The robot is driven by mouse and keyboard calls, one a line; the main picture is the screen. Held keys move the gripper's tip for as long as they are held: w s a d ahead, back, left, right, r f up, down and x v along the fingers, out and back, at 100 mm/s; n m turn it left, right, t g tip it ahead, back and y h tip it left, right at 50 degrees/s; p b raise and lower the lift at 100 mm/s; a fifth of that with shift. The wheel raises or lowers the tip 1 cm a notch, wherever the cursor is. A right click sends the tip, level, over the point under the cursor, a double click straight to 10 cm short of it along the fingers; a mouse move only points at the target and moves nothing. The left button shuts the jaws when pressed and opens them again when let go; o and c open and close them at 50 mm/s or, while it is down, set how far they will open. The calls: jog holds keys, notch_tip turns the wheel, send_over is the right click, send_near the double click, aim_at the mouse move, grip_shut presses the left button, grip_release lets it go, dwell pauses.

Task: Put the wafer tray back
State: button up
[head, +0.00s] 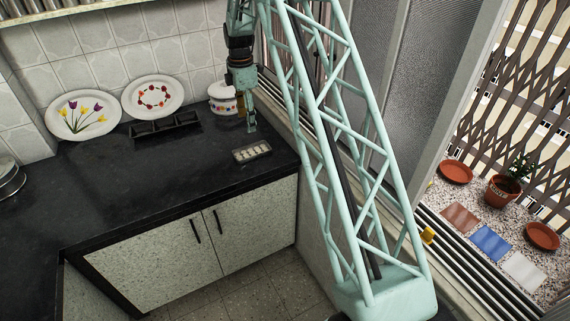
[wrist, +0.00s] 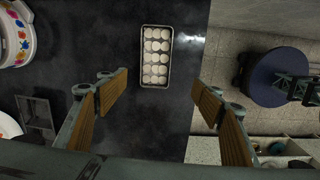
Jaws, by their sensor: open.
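The wafer tray (head: 255,157) is a small shallow tray holding rows of round pale pieces. It lies flat on the dark counter near its front right corner. In the wrist view the tray (wrist: 156,87) is upright in the picture, just beyond the fingertips and between their lines. My gripper (head: 249,123) hangs over the counter behind the tray, pointing down. In the wrist view my gripper (wrist: 160,92) has its two wood-coloured pads wide apart with nothing between them. The gripper is apart from the tray.
A black rack with open compartments (head: 165,130) stands by the back wall; part of it shows in the wrist view (wrist: 35,115). A white decorated pot (head: 223,98) stands behind my gripper. Two decorated plates (head: 79,115) lean on the tiles.

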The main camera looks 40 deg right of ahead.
jog(key=s+a+r+m+t, duration=0.1)
jog(key=s+a+r+m, duration=0.1)
jog(key=s+a+r, duration=0.5)
jog(key=s+a+r+m, duration=0.3)
jog(key=s+r, duration=0.6)
jog(key=r, duration=0.4)
jog(key=s+a+r+m+t, duration=0.15)
jog(key=s+a+r, duration=0.35)
jog(key=s+r, duration=0.5)
jog(key=s+a+r+m, duration=0.1)
jog(key=s+a+m, duration=0.2)
jog(key=s, duration=0.9)
jog(key=s+a+r+m, duration=0.1)
jog(key=s+a+m, duration=0.2)
jog(key=s, duration=0.9)
jog(key=s+a+r+m+t, duration=0.1)
jog(key=s+a+m, duration=0.2)
jog(key=s, duration=0.9)
jog(key=shift+s, duration=0.15)
jog(key=shift+a+r, duration=0.1)
jog(key=shift+f+b, duration=2.1)
jog(key=shift+b, duration=0.15)
